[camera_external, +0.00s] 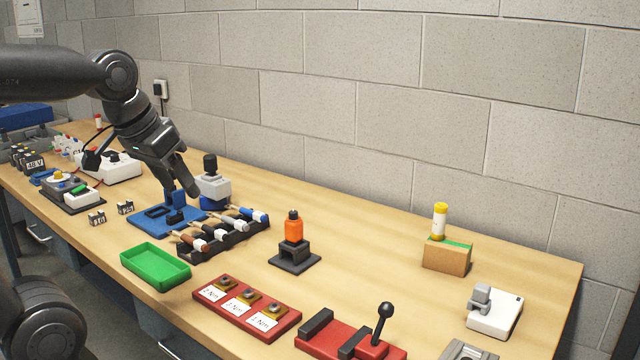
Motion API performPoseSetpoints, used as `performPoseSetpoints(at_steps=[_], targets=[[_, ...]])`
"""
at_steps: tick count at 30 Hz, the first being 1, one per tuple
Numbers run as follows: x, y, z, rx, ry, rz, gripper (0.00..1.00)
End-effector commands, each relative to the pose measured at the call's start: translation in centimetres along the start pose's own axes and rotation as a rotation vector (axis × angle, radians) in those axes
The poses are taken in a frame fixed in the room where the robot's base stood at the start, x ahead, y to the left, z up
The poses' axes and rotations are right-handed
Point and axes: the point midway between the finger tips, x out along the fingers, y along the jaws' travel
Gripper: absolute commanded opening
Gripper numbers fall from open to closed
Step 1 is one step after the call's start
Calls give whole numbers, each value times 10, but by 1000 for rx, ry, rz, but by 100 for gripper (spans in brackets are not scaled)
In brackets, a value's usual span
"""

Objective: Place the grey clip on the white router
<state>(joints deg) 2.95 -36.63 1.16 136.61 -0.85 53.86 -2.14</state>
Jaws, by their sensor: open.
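A flat white box (497,318), which looks like the white router, lies near the right end of the bench. A small grey clip-like piece (480,296) sits on its left part, seemingly resting on top. My gripper (180,191) is far from both, at the left, pointing down over a blue fixture (150,222). Its jaws are open. A blue upright part of the fixture stands close to the fingertips; I cannot tell whether they touch it. Nothing is clearly held.
A black rack of screwdrivers (222,241) and a grey-white block with a black knob (212,188) stand close to my gripper. A wall runs behind.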

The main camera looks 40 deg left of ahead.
Motion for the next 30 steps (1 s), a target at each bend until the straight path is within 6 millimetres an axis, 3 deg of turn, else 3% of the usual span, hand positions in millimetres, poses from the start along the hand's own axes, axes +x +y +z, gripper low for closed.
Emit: performPoseSetpoints(at_steps=[3, 7, 30], targets=[[4, -8, 26, 11, 24, -24, 58], [7, -11, 38, 19, 36, -36, 58], [8, -11, 40, 21, 36, -38, 58]])
